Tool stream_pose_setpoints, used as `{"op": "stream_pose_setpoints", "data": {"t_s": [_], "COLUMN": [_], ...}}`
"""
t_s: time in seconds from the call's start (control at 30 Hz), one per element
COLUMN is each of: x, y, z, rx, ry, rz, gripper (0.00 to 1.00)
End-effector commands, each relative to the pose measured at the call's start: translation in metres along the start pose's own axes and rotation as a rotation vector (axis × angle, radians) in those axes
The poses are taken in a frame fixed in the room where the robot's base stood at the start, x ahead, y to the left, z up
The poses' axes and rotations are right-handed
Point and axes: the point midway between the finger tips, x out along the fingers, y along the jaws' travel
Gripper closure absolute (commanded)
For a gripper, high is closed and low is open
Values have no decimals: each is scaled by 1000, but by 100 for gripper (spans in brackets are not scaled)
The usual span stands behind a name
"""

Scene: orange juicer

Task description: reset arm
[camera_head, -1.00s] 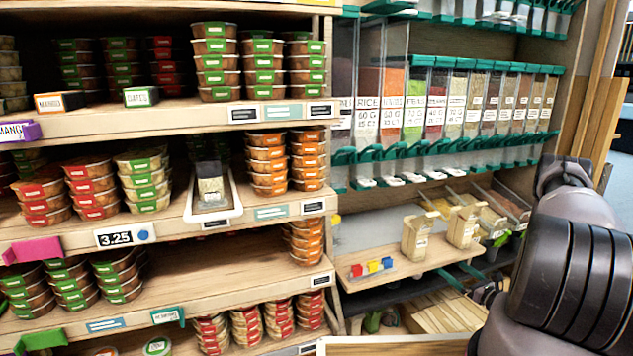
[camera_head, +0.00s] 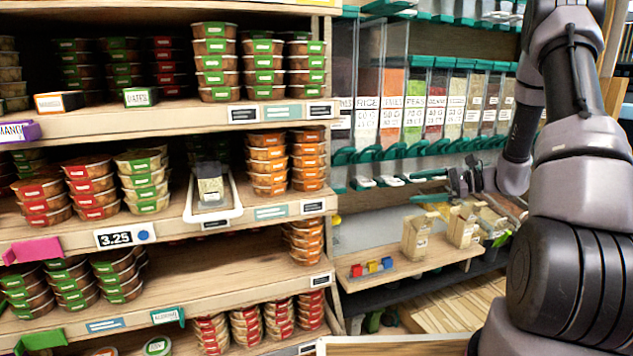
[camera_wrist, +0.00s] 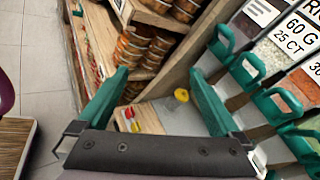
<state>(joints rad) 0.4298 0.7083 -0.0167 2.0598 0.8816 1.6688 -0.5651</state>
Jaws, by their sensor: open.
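My gripper (camera_head: 420,187) is at the centre right of the head view, pointing left, with its two teal fingers apart. It is in front of the lower part of the bulk dispensers (camera_head: 392,110), above the small wooden shelf. The wrist view shows the gripper (camera_wrist: 158,76) too, with its teal fingers spread and nothing between them. My arm rises along the right side of the head view, bends at the top and comes down to the gripper. It hides the right-hand dispensers.
A wooden shelf unit (camera_head: 110,122) with stacked food tubs fills the left. Two cardboard cartons (camera_head: 415,238) and a small tray of coloured blocks (camera_head: 372,267) stand on the small shelf (camera_head: 400,268) below my gripper. Tiled floor (camera_wrist: 35,60) shows in the wrist view.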

Motion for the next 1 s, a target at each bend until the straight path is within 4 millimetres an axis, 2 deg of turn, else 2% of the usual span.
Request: {"op": "stream_pose_setpoints", "data": {"t_s": [0.03,0.1,0.2,0.4,0.7,1.0], "x": [3,5,5,-4,-36,-79], "y": [2,11,25,59,106,140], "z": [27,56,95,160,232,283], "rx": [-55,-122,-220,-433,-784,-1146], "ry": [21,56,115,256,511,786], "rz": [57,138,244,423,593,625], "gripper": [0,0,0,0,0,0]}}
